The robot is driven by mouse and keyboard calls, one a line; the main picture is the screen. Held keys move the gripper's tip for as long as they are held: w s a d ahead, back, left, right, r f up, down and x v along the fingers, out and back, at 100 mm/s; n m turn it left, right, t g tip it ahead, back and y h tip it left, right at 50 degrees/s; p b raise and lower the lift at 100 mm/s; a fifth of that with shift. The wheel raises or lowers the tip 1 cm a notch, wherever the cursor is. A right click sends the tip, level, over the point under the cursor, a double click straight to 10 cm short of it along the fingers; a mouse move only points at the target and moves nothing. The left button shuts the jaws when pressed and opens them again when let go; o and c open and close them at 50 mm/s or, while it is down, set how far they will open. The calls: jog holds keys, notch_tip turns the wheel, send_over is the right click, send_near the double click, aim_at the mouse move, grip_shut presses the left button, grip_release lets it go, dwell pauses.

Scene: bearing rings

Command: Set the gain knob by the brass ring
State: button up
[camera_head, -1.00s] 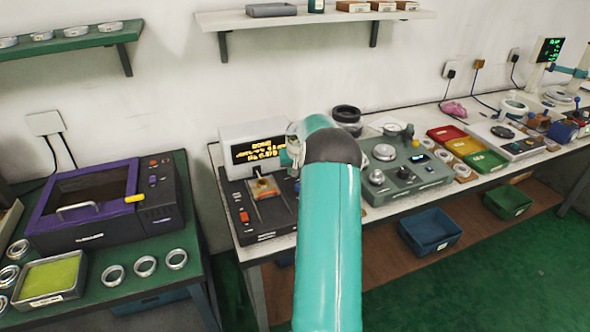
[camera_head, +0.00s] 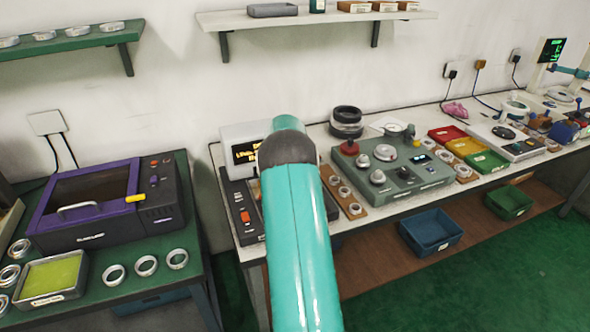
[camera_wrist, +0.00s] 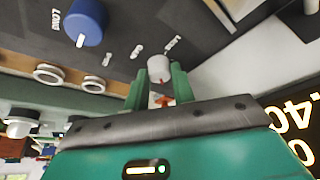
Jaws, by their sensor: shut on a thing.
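In the wrist view my gripper (camera_wrist: 158,88) has its two green fingers closed around a small pale grey knob (camera_wrist: 160,67) on a dark panel. A red mark shows on that knob, and an orange-red spot lies between the fingers. A larger blue knob (camera_wrist: 86,22) with a white pointer stands on the same panel. In the head view my arm covers the gripper and much of the black instrument (camera_head: 247,200) with the amber display (camera_head: 247,154). I cannot pick out a brass ring.
A wooden strip with pale rings (camera_head: 354,209) lies right of the instrument. A grey-green console (camera_head: 405,180) with knobs stands beyond it. Red, yellow and green trays (camera_head: 487,161) are farther right. A purple-lidded machine (camera_head: 90,205) stands on the left bench.

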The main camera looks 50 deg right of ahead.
jog(key=o, duration=1)
jog(key=shift+r, duration=0.1)
jog(key=v, duration=1.3)
jog(key=shift+s+r, duration=0.1)
jog(key=shift+r, duration=0.2)
